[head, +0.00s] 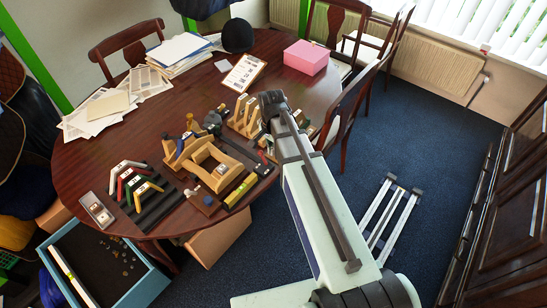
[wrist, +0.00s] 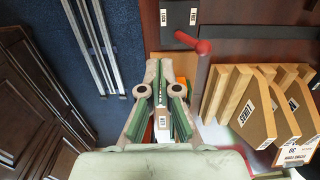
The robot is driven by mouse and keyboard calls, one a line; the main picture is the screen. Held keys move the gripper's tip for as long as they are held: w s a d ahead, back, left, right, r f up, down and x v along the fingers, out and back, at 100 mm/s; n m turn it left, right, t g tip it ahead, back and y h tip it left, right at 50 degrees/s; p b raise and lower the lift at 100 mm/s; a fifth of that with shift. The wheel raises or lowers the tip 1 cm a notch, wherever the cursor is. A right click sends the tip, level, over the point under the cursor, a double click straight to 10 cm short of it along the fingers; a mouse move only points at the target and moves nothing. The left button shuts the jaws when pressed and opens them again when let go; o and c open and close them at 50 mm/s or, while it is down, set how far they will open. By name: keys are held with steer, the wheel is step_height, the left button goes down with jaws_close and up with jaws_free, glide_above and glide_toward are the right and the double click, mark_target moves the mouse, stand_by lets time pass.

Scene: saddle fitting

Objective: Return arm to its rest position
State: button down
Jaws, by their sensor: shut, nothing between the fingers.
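My arm (head: 320,215) reaches from the bottom right of the head view up to the right-hand edge of the table (head: 75,165). My gripper (head: 272,99) is at its far end, over the table's right side, near a wooden rack with upright slats (head: 243,112). In the wrist view my gripper (wrist: 161,85) points away from the camera, its green-padded fingers close together. I see nothing held in it. A labelled block shows behind and between the finger links, and I cannot tell what it is.
A red-knobbed rod (wrist: 203,47) and wooden slats (wrist: 240,105) stand close right of the gripper in the wrist view. Tools and a wooden frame (head: 212,165) crowd the table's front. A pink box (head: 306,57) sits behind. Chairs flank the table; metal rails (head: 383,215) lie on the carpet.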

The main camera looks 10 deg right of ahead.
steer(key=shift+r+p, duration=0.4)
steer(key=shift+r, duration=0.45)
steer(key=s+f+n+g+b, duration=0.1)
steer(key=s+f+n, duration=0.4)
steer(key=s+f, duration=0.55)
steer(key=s+f+n+g+b, duration=0.2)
steer(key=s+f+n, duration=0.35)
steer(key=f, duration=0.75)
steer(key=s+f+g+b, duration=0.1)
steer(key=s+f, duration=0.3)
steer(key=s, duration=0.4)
steer(key=s+d+f+g+b, duration=0.1)
steer(key=s+f, duration=0.3)
steer(key=s, duration=0.4)
steer(key=s+f+g+b, duration=0.1)
steer(key=s+f, duration=0.3)
steer(key=s, duration=0.5)
steer(key=shift+d+f+g, duration=0.3)
steer(key=shift+f+g, duration=0.05)
steer(key=shift+g, duration=0.05)
